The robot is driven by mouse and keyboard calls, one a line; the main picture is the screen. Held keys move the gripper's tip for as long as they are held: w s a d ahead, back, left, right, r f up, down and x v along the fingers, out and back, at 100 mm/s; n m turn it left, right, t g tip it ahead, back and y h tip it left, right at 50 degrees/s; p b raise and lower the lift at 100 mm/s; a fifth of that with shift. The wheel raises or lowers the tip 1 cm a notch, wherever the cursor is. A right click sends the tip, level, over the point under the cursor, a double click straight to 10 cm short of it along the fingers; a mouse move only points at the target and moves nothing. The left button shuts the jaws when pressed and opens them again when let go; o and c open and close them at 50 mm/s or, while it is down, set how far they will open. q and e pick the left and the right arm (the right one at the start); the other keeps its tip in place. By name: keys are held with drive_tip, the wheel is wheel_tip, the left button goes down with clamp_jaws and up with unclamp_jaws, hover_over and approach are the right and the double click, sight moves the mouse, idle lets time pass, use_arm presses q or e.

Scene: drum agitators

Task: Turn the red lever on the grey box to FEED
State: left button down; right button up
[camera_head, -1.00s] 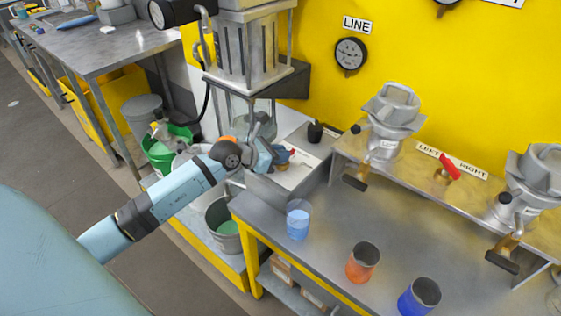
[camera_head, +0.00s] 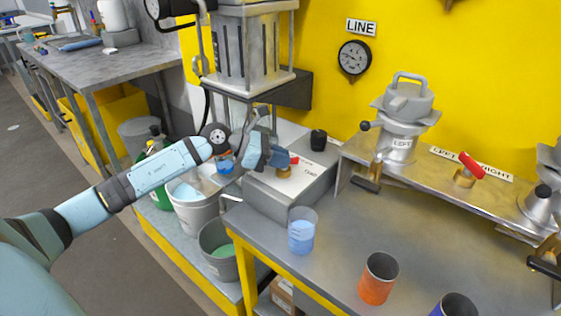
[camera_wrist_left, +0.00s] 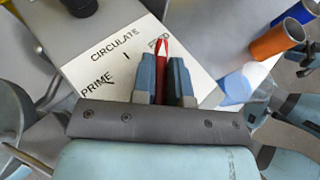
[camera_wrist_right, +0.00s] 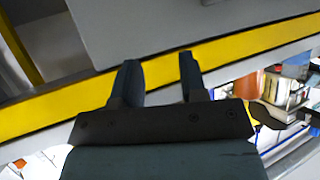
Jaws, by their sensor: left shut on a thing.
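The grey box (camera_head: 262,197) stands on the bench, with a white label plate (camera_head: 312,165) on top. In the left wrist view, the plate reads PRIME, CIRCULATE and FEED. My left gripper (camera_head: 272,158) is over the plate, shut on the red lever (camera_wrist_left: 162,52). The lever's red tip (camera_head: 294,160) shows beyond the fingers in the head view. In the left wrist view, the tip lies at the word FEED, partly covering it. My right gripper (camera_wrist_right: 158,65) is open and empty, in front of a yellow edge; the head view does not show it.
A beaker of blue liquid (camera_head: 302,232), an orange cup (camera_head: 378,279) and a blue cup (camera_head: 455,306) stand on the bench. A black knob (camera_head: 318,140) is at the box's back. A second red lever (camera_head: 471,165) is on the shelf. Buckets (camera_head: 218,248) stand left below.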

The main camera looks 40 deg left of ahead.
use_arm(q)
drive_tip(key=c, duration=1.1)
unclamp_jaws()
drive_tip(key=shift+c, duration=0.2)
use_arm(e)
drive_tip(key=shift+d+f, duration=0.1)
drive_tip(key=shift+f, duration=0.1)
use_arm(q)
drive_tip(key=v, duration=1.3)
drive_tip(key=shift+s+a+r, duration=0.2)
drive_tip(key=shift+a+r, duration=0.05)
drive_tip(key=shift+a, duration=0.05)
use_arm(e)
drive_tip(key=shift+r, duration=0.1)
